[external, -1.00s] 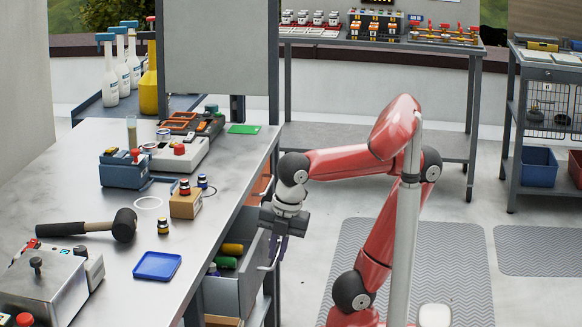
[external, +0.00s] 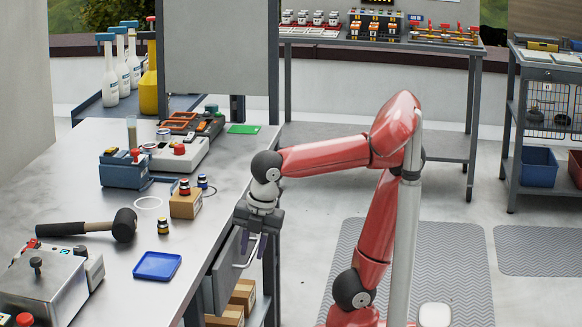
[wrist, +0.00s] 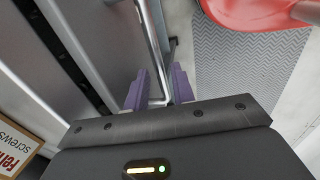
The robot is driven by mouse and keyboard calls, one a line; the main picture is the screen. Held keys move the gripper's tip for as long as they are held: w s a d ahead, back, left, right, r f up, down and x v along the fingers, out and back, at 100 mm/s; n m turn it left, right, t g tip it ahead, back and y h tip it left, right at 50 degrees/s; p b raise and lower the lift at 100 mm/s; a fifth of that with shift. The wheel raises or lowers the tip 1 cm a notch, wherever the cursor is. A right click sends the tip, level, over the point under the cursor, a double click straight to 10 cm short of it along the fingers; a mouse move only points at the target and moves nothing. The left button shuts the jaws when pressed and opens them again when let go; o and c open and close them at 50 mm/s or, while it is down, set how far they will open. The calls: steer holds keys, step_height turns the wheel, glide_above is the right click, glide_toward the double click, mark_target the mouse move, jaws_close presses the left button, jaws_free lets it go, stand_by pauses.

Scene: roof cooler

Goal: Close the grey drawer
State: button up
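The grey drawer (external: 222,272) is under the left workbench, its front close to the bench edge. The contents of the drawer no longer show. I cannot tell if its front is fully flush. Its metal bar handle (external: 247,262) sticks out to the right. My gripper (external: 253,243) is at the handle, pointing down. In the wrist view my gripper (wrist: 158,88) has its two purple fingers apart, with the handle bar (wrist: 153,45) running between them. The drawer's grey front (wrist: 95,35) shows to the left.
The metal workbench (external: 105,200) carries a mallet (external: 90,227), a blue tray (external: 157,266) and several devices. Cardboard boxes (external: 243,294) sit on the shelf below the drawer. Open floor with a grey mat (external: 440,255) is to the right.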

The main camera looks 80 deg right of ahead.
steer(key=shift+o, duration=0.4)
step_height(320, 180, up, 8)
steer(key=s, duration=0.1)
steer(key=shift+s+f+p, duration=0.2)
steer(key=shift+p, duration=0.25)
